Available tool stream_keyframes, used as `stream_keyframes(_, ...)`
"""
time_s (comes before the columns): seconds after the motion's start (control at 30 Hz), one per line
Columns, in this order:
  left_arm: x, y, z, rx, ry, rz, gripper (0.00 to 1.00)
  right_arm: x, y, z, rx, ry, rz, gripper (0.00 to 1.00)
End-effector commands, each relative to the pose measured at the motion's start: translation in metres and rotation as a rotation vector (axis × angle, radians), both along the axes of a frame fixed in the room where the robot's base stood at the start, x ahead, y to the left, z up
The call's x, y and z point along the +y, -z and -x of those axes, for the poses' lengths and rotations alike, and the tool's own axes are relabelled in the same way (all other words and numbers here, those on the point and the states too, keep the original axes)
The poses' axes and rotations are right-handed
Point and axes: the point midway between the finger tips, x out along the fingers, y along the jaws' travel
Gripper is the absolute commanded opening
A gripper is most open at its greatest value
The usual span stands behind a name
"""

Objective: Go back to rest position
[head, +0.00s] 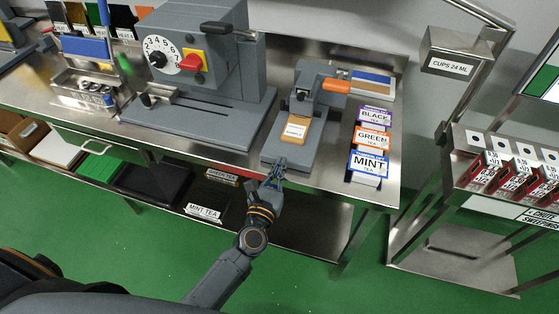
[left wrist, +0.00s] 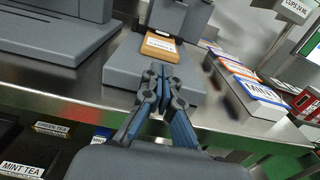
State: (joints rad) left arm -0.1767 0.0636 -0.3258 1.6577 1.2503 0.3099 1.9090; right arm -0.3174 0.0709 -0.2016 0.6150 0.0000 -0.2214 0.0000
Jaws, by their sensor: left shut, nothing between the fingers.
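My left gripper (head: 277,171) is shut and empty at the front edge of the steel bench (head: 225,155). It is in front of the small grey press (head: 290,148), which has an orange handle. A tan labelled block (head: 295,129) lies on the press's base, apart from my fingers. In the left wrist view the closed fingers (left wrist: 162,75) point at the press base, with the tan block (left wrist: 159,45) beyond them. My right gripper is not in view.
Black, green and mint tea boxes (head: 368,163) stand right of the press. A large grey dial machine (head: 190,65) stands left. A lower shelf (head: 310,225) runs under the bench. A steel cart (head: 455,200) with red packets is at right. Green floor is open in front.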

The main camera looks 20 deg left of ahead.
Motion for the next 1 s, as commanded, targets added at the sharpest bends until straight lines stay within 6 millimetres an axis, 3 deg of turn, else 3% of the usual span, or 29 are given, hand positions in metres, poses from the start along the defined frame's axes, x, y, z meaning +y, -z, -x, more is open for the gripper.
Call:
stream_keyframes(0.33, 0.002, 0.003, 0.057, 0.001, 0.0, 0.002, 0.0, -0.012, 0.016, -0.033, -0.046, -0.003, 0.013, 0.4)
stream_keyframes(0.5, 0.003, 0.001, 0.072, 0.0, 0.0, 0.001, 0.0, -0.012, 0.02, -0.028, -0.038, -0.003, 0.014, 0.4)
stream_keyframes(0.77, 0.003, 0.003, 0.075, 0.003, 0.002, -0.014, 0.0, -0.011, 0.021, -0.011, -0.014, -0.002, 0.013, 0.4)
stream_keyframes(0.87, 0.0, 0.025, 0.076, 0.033, 0.024, -0.136, 0.0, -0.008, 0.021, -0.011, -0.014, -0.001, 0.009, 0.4)
stream_keyframes(0.97, -0.004, 0.075, 0.081, 0.096, 0.088, -0.419, 0.0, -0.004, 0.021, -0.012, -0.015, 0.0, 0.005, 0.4)
stream_keyframes(1.0, -0.006, 0.103, 0.087, 0.128, 0.131, -0.567, 0.0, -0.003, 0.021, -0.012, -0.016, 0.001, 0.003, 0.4)
